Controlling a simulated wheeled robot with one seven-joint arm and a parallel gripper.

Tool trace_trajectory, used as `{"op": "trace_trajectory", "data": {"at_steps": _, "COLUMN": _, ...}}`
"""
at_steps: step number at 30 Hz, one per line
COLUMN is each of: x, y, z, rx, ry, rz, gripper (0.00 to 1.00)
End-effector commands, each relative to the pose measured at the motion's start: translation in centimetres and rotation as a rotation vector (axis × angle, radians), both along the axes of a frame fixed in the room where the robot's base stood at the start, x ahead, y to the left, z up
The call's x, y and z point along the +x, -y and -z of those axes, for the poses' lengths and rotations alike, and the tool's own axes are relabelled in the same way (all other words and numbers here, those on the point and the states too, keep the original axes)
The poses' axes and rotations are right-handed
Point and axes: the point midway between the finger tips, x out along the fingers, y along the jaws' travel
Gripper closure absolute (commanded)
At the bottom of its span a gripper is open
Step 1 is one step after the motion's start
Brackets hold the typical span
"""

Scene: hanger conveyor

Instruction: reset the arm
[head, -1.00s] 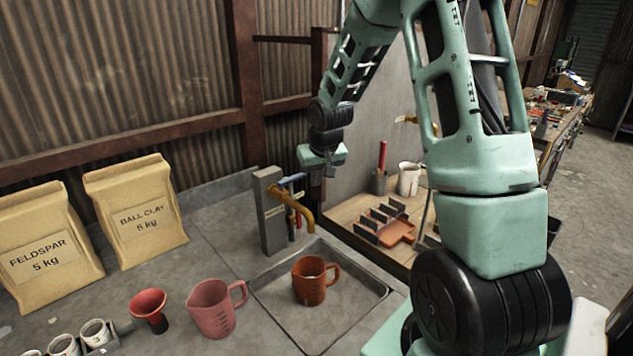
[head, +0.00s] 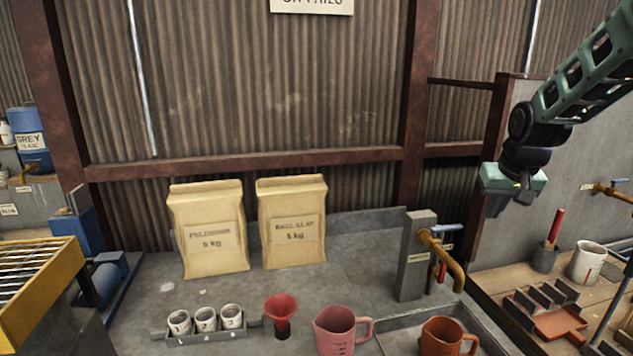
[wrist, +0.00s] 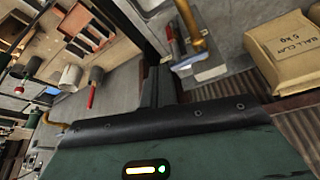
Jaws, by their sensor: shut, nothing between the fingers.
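My gripper (head: 524,198) is at the right of the head view, on my raised green arm. It hangs in the air right of the brass tap (head: 445,262), above the level of the bench, and holds nothing. In the wrist view its dark fingers (wrist: 153,88) are together, with nothing between them. The wrist view is turned on its side and shows the tap, the ball clay bag (wrist: 288,58) and a red-handled tool (wrist: 91,95) around the fingers.
A feldspar bag (head: 208,238) and the ball clay bag stand at the back of the grey bench. Several white cups, a red funnel (head: 281,308), a pink jug (head: 338,330) and an orange jug (head: 442,338) in the sink stand in front. A yellow-framed rack (head: 62,300) is at left.

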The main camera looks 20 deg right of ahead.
Motion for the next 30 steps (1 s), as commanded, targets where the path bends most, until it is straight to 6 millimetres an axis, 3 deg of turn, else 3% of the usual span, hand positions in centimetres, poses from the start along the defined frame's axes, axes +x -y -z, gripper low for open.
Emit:
{"op": "trace_trajectory", "data": {"at_steps": 2, "x": 0.1, "y": -0.9, "z": 0.2, "rx": 0.002, "ry": -0.003, "rz": -0.017, "gripper": 1.00}}
{"op": "trace_trajectory", "data": {"at_steps": 5, "x": 0.3, "y": -4.4, "z": 1.0, "rx": 0.014, "ry": -0.020, "rz": -0.082, "gripper": 1.00}}
{"op": "trace_trajectory", "data": {"at_steps": 10, "x": -1.1, "y": -15.3, "z": 3.3, "rx": 0.041, "ry": -0.079, "rz": -0.294, "gripper": 1.00}}
{"op": "trace_trajectory", "data": {"at_steps": 14, "x": -4.7, "y": -23.9, "z": 5.4, "rx": 0.053, "ry": -0.143, "rz": -0.483, "gripper": 1.00}}
{"op": "trace_trajectory", "data": {"at_steps": 18, "x": -10.5, "y": -31.2, "z": 7.6, "rx": 0.049, "ry": -0.216, "rz": -0.685, "gripper": 1.00}}
{"op": "trace_trajectory", "data": {"at_steps": 21, "x": -15.2, "y": -34.7, "z": 9.1, "rx": 0.038, "ry": -0.269, "rz": -0.820, "gripper": 1.00}}
{"op": "trace_trajectory", "data": {"at_steps": 24, "x": -19.3, "y": -36.8, "z": 10.3, "rx": 0.021, "ry": -0.311, "rz": -0.930, "gripper": 1.00}}
{"op": "trace_trajectory", "data": {"at_steps": 27, "x": -22.4, "y": -37.8, "z": 11.1, "rx": 0.006, "ry": -0.344, "rz": -1.008, "gripper": 1.00}}
{"op": "trace_trajectory", "data": {"at_steps": 30, "x": -24.1, "y": -38.2, "z": 11.5, "rx": -0.004, "ry": -0.361, "rz": -1.053, "gripper": 1.00}}
